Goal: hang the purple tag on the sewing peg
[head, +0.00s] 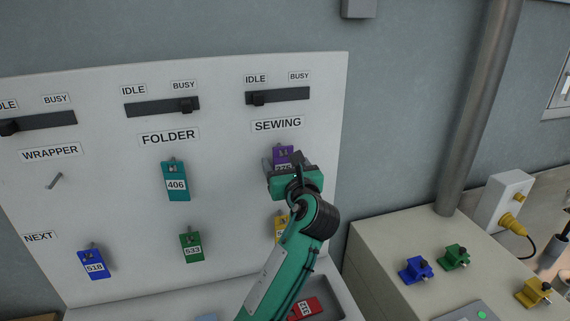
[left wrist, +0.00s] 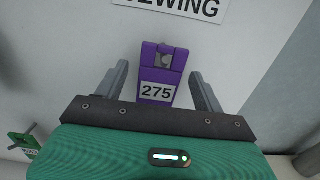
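The purple tag (head: 283,154), marked 275, is on the board just below the SEWING label (head: 278,125). In the left wrist view the purple tag (left wrist: 158,90) hangs upright, with the grey sewing peg (left wrist: 165,61) showing at its top opening. My left gripper (head: 291,172) is in front of it and hides its lower part in the head view. Its two fingers stand apart on either side of the tag, with a gap on each side. My right gripper is not in view.
A teal tag (head: 175,182) hangs under FOLDER, and the WRAPPER peg (head: 54,181) is bare. Blue (head: 92,263), green (head: 191,246) and partly hidden yellow (head: 281,228) tags hang lower. A red tag (head: 305,308) lies in the tray below. A machine top (head: 385,240) stands at right.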

